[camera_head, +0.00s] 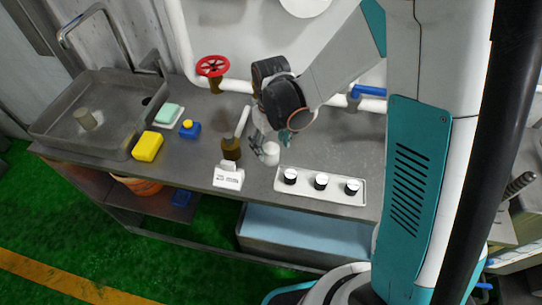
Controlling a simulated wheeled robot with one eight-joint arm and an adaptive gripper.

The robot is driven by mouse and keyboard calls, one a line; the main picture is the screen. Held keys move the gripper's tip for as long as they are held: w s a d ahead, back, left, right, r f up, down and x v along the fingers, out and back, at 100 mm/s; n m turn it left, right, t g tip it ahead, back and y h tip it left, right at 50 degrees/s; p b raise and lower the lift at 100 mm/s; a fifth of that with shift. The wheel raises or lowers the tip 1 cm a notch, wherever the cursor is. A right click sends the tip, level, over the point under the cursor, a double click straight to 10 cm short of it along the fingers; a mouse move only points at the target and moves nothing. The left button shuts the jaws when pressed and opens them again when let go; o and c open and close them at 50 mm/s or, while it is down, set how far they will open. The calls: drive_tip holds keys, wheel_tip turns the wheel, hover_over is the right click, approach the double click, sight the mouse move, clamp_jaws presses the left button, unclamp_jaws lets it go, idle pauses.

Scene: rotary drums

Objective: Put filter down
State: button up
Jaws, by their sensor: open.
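My gripper (262,148) hangs low over the middle of the grey workbench, its fingers pointing down. It is open. A small white cylinder (271,154), which may be the filter, stands at the right side of the fingers. I cannot tell whether the fingers touch it or whether its base rests on the bench. My wrist hides part of the bench behind it.
A white tray (281,189) with three black-and-white round items lies to the right. A yellow sponge (148,146), a blue item (190,131) and a sink (60,105) are farther left.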

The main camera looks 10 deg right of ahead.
drive_tip(key=shift+f, duration=0.65)
drive_tip(key=c, duration=1.2)
drive_tip(key=shift+c, duration=0.2)
